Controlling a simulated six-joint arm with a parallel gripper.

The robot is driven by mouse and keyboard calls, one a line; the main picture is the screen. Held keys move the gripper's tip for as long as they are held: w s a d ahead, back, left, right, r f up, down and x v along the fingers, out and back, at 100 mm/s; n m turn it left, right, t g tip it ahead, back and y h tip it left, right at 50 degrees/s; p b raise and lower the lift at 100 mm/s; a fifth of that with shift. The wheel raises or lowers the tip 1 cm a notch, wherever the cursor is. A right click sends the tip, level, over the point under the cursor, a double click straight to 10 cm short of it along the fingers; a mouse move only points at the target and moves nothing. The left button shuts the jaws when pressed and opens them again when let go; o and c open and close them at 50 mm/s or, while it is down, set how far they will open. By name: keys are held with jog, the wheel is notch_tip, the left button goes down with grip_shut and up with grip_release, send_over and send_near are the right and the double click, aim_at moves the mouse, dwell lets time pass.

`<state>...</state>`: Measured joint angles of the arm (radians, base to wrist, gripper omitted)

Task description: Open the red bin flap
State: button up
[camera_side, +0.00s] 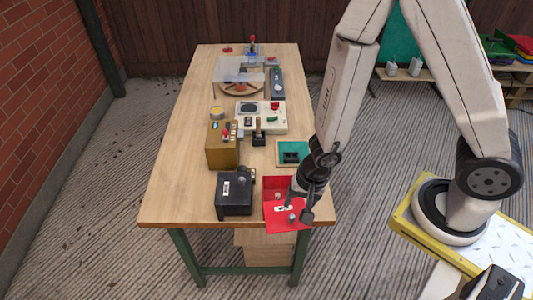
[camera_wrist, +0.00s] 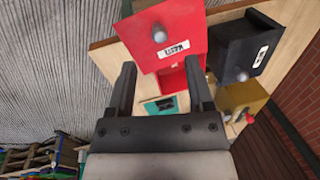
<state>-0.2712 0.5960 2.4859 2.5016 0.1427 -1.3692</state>
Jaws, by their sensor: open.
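The red bin (camera_side: 275,183) stands at the table's near right corner, its red inside showing from above. Its red flap (camera_side: 274,218) lies swung outward at the front, over the table edge, with a round grey knob (camera_side: 292,217) and a white label. In the wrist view the flap (camera_wrist: 185,22) shows with its knob (camera_wrist: 159,35) above the red bin (camera_wrist: 172,80). My gripper (camera_side: 298,213) is at the flap's right side, close to the knob; the wrist view shows its fingers (camera_wrist: 160,65) wide apart with nothing between them. Whether a finger touches the flap cannot be told.
A black box (camera_side: 235,193) stands just left of the bin. Behind are a brown box (camera_side: 222,146) with levers, a teal-topped panel (camera_side: 291,153) and a white control panel (camera_side: 262,116). The table's near left part is clear.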

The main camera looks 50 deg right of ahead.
jog(key=shift+s+d+r, duration=0.15)
jog(key=shift+r, duration=0.7)
jog(key=shift+r, duration=0.1)
jog(key=shift+r, duration=0.1)
jog(key=w+d+r+n+t+h, duration=0.1)
jog(key=d+r+n, duration=0.7)
jog(key=r, duration=0.4)
jog(key=shift+w+d+n, duration=0.35)
jog(key=shift+n, duration=0.55)
